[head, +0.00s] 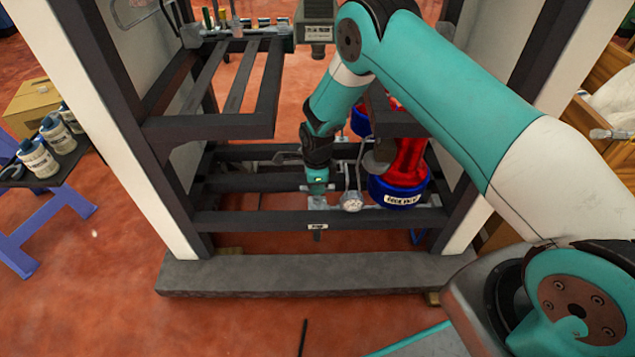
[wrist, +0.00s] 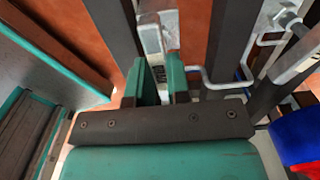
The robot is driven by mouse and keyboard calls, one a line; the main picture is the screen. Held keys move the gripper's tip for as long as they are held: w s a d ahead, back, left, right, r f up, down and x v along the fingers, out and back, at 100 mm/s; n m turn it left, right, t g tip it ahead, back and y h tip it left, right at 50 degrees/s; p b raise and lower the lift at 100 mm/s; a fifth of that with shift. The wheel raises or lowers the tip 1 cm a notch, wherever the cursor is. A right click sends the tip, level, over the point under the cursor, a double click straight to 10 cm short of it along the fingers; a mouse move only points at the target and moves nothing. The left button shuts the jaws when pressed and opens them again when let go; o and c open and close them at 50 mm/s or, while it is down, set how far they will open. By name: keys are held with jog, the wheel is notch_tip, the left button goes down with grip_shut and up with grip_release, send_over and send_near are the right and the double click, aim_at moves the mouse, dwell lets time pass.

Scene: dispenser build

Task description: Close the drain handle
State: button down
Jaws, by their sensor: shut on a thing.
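My gripper (head: 317,188) points down inside the dark metal frame, left of a round white gauge. In the wrist view, its two green fingers (wrist: 160,82) are close together with a narrow gap, shut on what appears to be the drain handle. The handle is mostly hidden by the fingers. A small red piece (wrist: 172,51) shows just past the fingertips, beside a pale grey fitting (wrist: 151,36). I cannot tell the handle's exact angle.
The gauge (head: 352,202) and a red vessel with a blue base (head: 397,190) stand close on the right. Dark frame bars (head: 230,219) surround my gripper. A grey sill (head: 310,277) runs along the front. A bent pale pipe (wrist: 215,84) passes right of the fingers.

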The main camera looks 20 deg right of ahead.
jog(key=shift+d, duration=0.1)
dwell(0.5)
jog(key=c, duration=1.1)
grip_release()
notch_tip(320, 180, up, 8)
jog(key=p, duration=0.2)
jog(key=shift+f+p, duration=0.25)
jog(key=shift+p, duration=0.1)
